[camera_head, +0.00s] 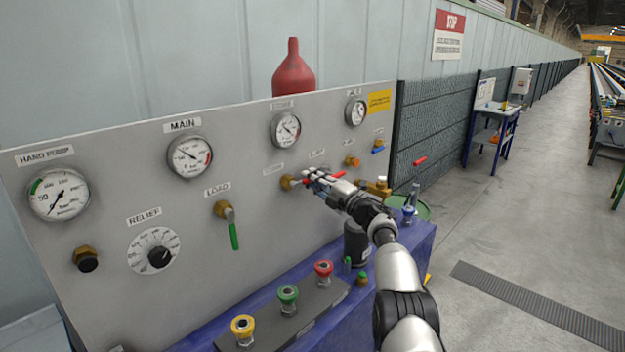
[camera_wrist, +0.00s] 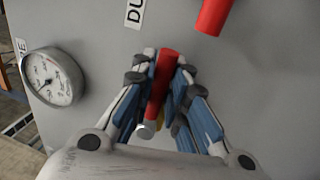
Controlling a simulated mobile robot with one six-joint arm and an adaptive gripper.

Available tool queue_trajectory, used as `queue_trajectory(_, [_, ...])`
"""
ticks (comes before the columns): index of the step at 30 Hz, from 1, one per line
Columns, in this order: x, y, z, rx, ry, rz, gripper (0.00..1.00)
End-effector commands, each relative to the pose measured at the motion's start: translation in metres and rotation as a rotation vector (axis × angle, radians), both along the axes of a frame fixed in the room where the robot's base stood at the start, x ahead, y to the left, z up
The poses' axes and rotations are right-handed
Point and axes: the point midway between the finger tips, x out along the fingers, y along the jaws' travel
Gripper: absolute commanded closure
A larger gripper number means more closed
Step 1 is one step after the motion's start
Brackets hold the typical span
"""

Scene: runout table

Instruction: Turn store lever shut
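The store lever is a red handle beside a brass valve body (camera_head: 288,182) on the grey panel; in the head view my gripper (camera_head: 318,184) covers most of it. In the wrist view the red store lever (camera_wrist: 165,72) lies between my two fingers, with its metal end at the bottom. The fingers close in on both sides of the handle and look shut on it. In the head view the lever runs about level, to the right from its valve. The small store label (camera_head: 273,169) sits above its valve.
Another red lever (camera_wrist: 213,15) is close by, with a label starting "DU" (camera_wrist: 133,14). The green load lever (camera_head: 234,236) hangs down to the left. Red, green and yellow couplings (camera_head: 288,294) stand below on the bench. A gauge (camera_head: 286,129) is above.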

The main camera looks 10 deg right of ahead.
Motion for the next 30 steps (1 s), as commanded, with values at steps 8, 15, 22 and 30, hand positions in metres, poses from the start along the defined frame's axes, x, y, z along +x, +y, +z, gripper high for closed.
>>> queue_trajectory(8, [0.000, 0.000, 0.000, 0.003, 0.001, 0.001, 0.66])
queue_trajectory(15, [0.000, 0.000, 0.001, 0.004, 0.000, 0.001, 0.66])
queue_trajectory(22, [-0.002, -0.002, 0.000, 0.004, 0.003, 0.002, 0.66])
queue_trajectory(30, [-0.013, -0.011, -0.002, 0.005, 0.005, 0.002, 0.66])
